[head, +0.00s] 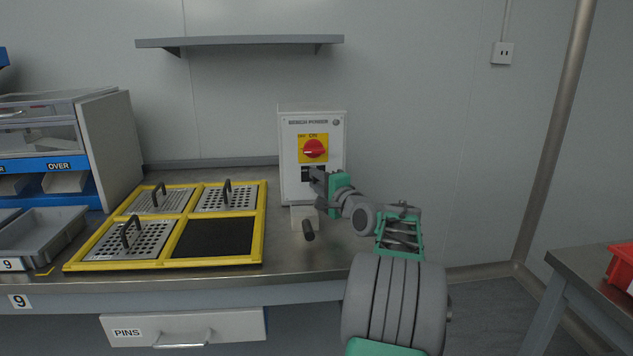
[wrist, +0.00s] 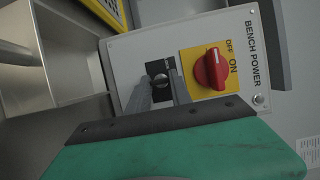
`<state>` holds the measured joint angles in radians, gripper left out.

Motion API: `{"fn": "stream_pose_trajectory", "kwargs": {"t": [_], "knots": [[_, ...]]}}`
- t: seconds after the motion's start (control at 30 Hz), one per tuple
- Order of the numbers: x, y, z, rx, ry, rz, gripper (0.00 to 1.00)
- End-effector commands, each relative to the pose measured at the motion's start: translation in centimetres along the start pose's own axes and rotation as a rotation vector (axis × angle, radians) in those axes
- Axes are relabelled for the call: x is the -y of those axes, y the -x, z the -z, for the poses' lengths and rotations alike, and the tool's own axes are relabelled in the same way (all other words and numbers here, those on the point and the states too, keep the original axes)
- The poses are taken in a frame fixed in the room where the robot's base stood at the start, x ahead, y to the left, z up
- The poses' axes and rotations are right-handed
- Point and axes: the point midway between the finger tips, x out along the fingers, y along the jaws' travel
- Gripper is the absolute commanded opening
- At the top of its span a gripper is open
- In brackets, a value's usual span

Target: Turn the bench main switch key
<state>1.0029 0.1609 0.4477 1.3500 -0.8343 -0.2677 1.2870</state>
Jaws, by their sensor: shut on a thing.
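The bench power box (head: 288,160) is a pale panel standing at the back of the bench. Its black key switch plate (head: 306,169) sits below a red rotary knob (head: 314,149) on a yellow plate. My gripper (head: 316,180) reaches the key switch from the right and is shut on the key there. In the wrist view my gripper (wrist: 163,88) has its two grey fingers against the black key plate (wrist: 157,69), one on each side of the small round metal key switch (wrist: 160,80). The fingers hide most of the key, so its angle cannot be told.
The red knob (wrist: 211,69) is close beside my fingers in the wrist view. A small block with a dark handle (head: 307,230) juts out below the box. A yellow-framed tray (head: 263,225) with perforated lids lies left. A shelf (head: 240,42) hangs above.

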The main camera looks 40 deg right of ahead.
Motion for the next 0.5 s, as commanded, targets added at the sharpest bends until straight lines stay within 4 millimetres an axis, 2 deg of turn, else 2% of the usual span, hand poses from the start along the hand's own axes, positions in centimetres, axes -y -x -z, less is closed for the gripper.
{"fn": "stream_pose_trajectory", "kwargs": {"t": [0.1,0.5], "knots": [[0.01,-0.01,-0.03,0.001,0.0,0.0,0.0],[0.12,-0.01,-0.04,0.001,0.015,-0.005,0.0]]}}
